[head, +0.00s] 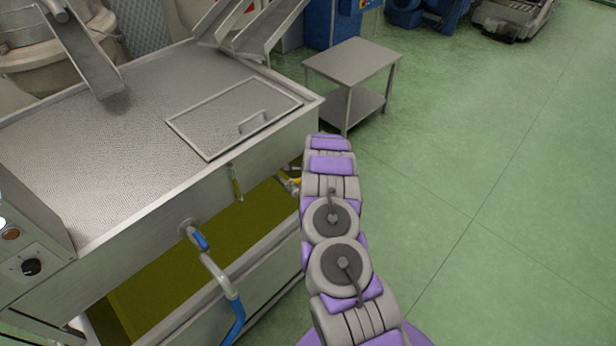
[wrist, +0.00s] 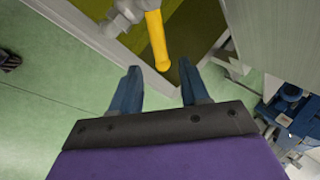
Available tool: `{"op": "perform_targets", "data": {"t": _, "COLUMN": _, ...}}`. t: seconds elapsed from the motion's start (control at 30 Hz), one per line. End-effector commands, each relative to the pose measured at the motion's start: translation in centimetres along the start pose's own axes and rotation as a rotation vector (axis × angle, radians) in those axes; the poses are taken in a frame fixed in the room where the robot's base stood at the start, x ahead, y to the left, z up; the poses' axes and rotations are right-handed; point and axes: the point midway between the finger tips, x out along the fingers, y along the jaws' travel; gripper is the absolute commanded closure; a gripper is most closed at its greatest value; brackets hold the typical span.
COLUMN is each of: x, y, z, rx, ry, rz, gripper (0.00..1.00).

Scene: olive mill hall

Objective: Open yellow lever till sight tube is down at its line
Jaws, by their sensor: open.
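The yellow lever (wrist: 157,40) sits on a grey valve body (wrist: 122,18) in the wrist view. Its rounded end points toward my gripper (wrist: 159,84), which is open and empty. The lever's end appears between and just beyond the fingertips; I cannot tell the exact gap. In the head view only a bit of the yellow lever (head: 295,182) shows beside my arm, low on the tank front, and my gripper is hidden. A narrow upright sight tube (head: 237,183) with olive-yellow content is on the tank front. Its line and level are too small to read.
The metal tank (head: 150,205) has a perforated top and a handled hatch (head: 235,118). A blue-handled valve (head: 200,240) with a blue hose (head: 235,318) is on its front. A steel side table (head: 352,62) stands behind my arm. Green floor at right is clear.

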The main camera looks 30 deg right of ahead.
Motion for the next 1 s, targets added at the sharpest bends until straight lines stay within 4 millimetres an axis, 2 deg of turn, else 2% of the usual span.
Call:
{"op": "perform_targets", "data": {"t": 0.6, "x": -10.1, "y": -0.3, "z": -0.1, "rx": -0.001, "ry": -0.001, "rz": -0.003, "gripper": 0.55}}
{"op": "perform_targets", "data": {"t": 0.8, "x": -11.6, "y": 0.0, "z": 0.0, "rx": -0.001, "ry": -0.002, "rz": 0.002, "gripper": 0.55}}
{"op": "perform_targets", "data": {"t": 1.0, "x": -12.1, "y": 0.0, "z": 0.0, "rx": -0.001, "ry": -0.001, "rz": 0.0, "gripper": 0.55}}
